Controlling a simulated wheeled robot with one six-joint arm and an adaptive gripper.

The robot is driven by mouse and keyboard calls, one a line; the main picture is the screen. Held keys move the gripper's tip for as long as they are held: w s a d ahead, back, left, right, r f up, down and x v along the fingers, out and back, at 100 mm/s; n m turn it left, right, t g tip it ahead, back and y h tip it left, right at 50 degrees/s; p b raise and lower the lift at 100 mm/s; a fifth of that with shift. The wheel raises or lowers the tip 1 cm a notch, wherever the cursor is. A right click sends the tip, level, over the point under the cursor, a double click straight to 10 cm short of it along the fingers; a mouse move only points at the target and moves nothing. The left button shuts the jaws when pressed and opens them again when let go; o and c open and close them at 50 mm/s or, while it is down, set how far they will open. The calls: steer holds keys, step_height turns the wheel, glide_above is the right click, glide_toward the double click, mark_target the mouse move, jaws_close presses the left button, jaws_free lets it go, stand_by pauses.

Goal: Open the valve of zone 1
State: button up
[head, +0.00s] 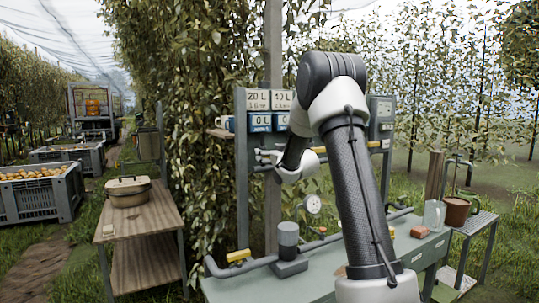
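A board stands behind the bench, with white cards reading 20 L (258,99) and 40 L (282,99) above blue counters reading 0 L (260,121). A yellow valve handle (239,255) sits on the grey pipe at the bench's left end. Another yellow handle (374,144) shows on the upper pipe, right of my arm. I cannot read which one is zone 1. My arm rises over the bench and bends down toward the board. The wrist is in front of the upper pipe; my gripper is small and mostly hidden there, its fingers unclear.
The green bench (320,285) carries a grey cylinder (288,236), a pressure gauge (313,204), a brick-like block (418,232) and a clear jar (434,215). A wooden side table (117,225) with a lidded pot (128,191) stands left. Pear crates (40,200) are farther left.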

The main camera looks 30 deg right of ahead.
steer(key=n, duration=0.4)
steer(key=shift+a+f, duration=0.1)
steer(key=shift+a, duration=0.1)
steer(key=n, duration=0.4)
steer(key=shift+a+f, duration=0.1)
steer(key=shift+a, duration=0.05)
steer(key=n, duration=0.4)
steer(key=shift+a+f, duration=0.1)
steer(key=shift+f, duration=0.1)
steer(key=shift+f+n, duration=0.2)
steer(key=shift+n, duration=1.9)
steer(key=o, duration=1)
steer(key=shift+s, duration=0.15)
steer(key=s, duration=1.1)
steer(key=shift+s, duration=0.4)
